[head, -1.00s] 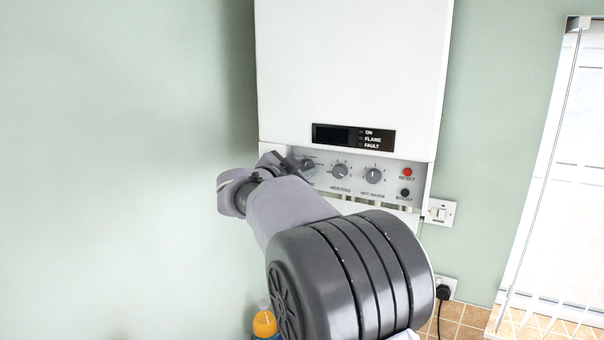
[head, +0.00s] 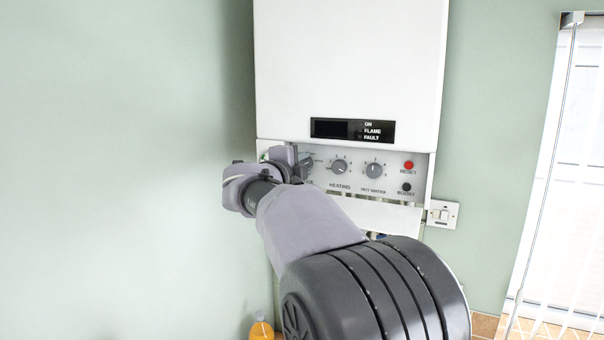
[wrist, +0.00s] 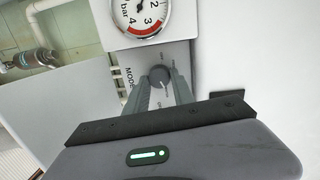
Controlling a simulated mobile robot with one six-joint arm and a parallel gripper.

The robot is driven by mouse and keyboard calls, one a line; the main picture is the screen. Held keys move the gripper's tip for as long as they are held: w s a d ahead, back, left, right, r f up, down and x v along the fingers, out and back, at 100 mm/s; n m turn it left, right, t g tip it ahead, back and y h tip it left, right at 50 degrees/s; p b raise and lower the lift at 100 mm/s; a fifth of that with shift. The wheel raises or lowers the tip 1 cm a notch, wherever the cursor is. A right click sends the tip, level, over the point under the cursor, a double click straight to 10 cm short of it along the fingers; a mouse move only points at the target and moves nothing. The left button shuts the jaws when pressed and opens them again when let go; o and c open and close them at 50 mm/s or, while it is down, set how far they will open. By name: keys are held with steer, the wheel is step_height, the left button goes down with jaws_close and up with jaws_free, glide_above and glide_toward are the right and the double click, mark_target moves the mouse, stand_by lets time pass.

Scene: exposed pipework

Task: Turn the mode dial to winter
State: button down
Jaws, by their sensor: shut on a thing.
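The mode dial (wrist: 160,76) is a dark round knob on the boiler's grey control panel (wrist: 139,62), beside the word MODE in the wrist view. My gripper (wrist: 161,84) has its two fingers on either side of this dial and is shut on it. The pointer of the dial and some of the lettering around it are partly hidden by the fingers. In the head view my gripper (head: 292,162) is at the left end of the panel, and only the right part of the mode dial (head: 308,163) shows.
The heating dial (head: 339,167) and hot water dial (head: 374,170) are to the right, then the red reset button (head: 408,165) and black boost button (head: 405,187). A pressure gauge (wrist: 141,14) is close to my fingers. Pipework (wrist: 38,57) shows at upper left.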

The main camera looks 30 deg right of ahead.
steer(key=shift+m+b, duration=0.45)
steer(key=shift+m, duration=0.45)
steer(key=c, duration=1.1)
jaws_free()
steer(key=b+v, duration=0.4)
steer(key=v, duration=1.3)
steer(key=shift+s+a+f, duration=0.15)
